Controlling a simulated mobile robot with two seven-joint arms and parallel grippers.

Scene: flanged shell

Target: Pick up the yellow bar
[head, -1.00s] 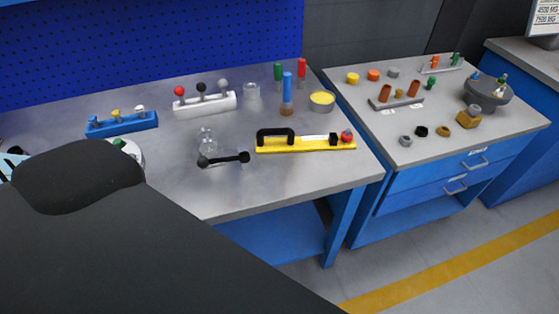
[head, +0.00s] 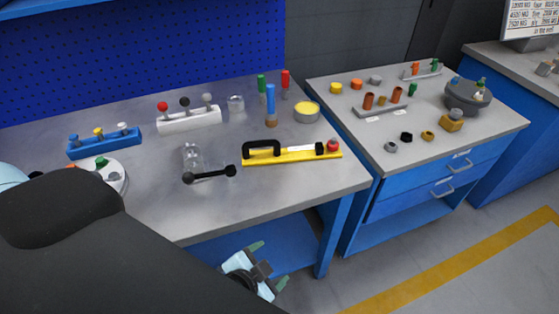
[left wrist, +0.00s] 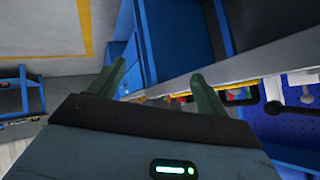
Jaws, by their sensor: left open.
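The yellow bar (head: 292,157) lies flat near the front right of the left workbench. It has a black arched handle at its left, a pale strip and black block along it, and a red knob at its right end. My left gripper (head: 268,266) is open and empty in front of the bench, below its top, apart from the bar. In the left wrist view its two fingers (left wrist: 160,80) are spread with nothing between them. Small colored items show past the bench edge there, too small to identify. My right gripper is not in view.
A black double-knobbed bar (head: 210,175) and a clear glass piece (head: 192,156) lie left of the yellow bar. A yellow-topped round tin (head: 306,112) and blue cylinder (head: 270,102) stand behind it. The bench's front edge (head: 290,205) lies near my gripper.

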